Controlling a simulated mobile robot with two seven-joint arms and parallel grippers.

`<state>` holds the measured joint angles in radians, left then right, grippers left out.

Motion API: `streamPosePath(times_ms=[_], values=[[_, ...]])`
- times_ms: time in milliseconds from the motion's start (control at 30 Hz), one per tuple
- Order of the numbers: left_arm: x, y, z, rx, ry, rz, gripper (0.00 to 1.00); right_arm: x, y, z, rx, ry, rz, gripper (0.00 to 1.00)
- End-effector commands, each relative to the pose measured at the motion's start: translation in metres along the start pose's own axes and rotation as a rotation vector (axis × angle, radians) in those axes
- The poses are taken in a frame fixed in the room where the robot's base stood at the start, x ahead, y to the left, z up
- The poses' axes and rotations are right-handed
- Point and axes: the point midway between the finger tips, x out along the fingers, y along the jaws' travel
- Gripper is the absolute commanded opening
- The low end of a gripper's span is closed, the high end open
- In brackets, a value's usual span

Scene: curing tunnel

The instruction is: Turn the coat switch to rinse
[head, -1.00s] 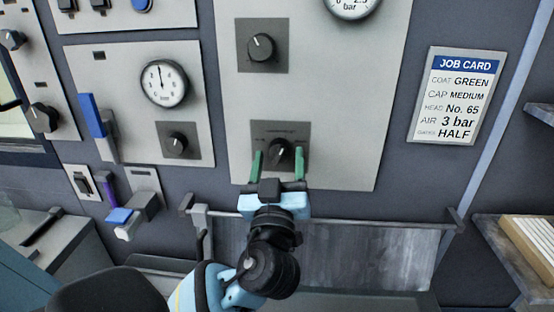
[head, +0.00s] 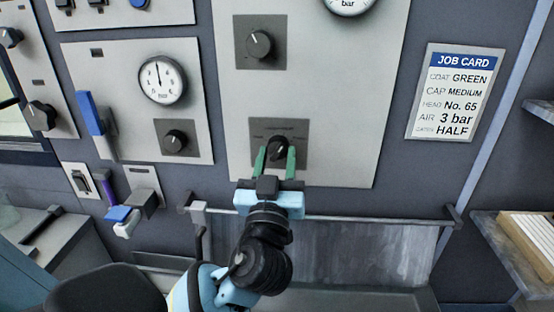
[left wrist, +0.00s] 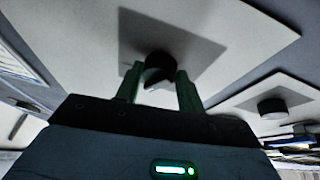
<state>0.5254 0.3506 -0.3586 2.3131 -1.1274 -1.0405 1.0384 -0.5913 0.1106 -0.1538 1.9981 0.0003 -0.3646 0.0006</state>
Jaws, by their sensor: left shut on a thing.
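The coat switch appears to be the black knob (head: 278,147) on a dark square plate (head: 297,134) low on the tall light panel; its lettering is too small to read. My left gripper (head: 276,160) has its two green fingers on either side of this knob and is shut on it. In the left wrist view the knob (left wrist: 159,66) sits between the green fingers (left wrist: 158,82). The knob's pointer is partly hidden by the fingers. My right gripper is in neither view.
Another black knob (head: 259,44) sits higher on the same panel. A gauge (head: 162,80) and a smaller knob (head: 174,138) are on the panel to the left. A job card (head: 455,92) hangs at right. A grey trough (head: 330,250) with a rail runs below the panel.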

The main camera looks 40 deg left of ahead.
Motion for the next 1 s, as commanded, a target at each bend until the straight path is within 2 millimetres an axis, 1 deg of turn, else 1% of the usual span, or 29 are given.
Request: streamPosePath(times_ms=[267,467,600,800,1000], values=[[0.001,-0.003,-0.004,0.206,-0.014,0.082,0.16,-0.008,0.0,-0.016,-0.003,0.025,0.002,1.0],[0.002,-0.004,-0.008,0.361,-0.022,0.144,0.16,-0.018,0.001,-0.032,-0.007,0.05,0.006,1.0],[0.002,-0.005,-0.009,0.455,-0.027,0.181,0.16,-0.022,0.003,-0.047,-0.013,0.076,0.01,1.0],[0.002,-0.006,-0.009,0.554,-0.034,0.22,0.16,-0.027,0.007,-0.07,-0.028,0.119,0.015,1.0],[0.002,-0.006,-0.007,0.609,-0.04,0.243,0.16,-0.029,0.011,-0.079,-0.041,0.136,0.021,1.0]])
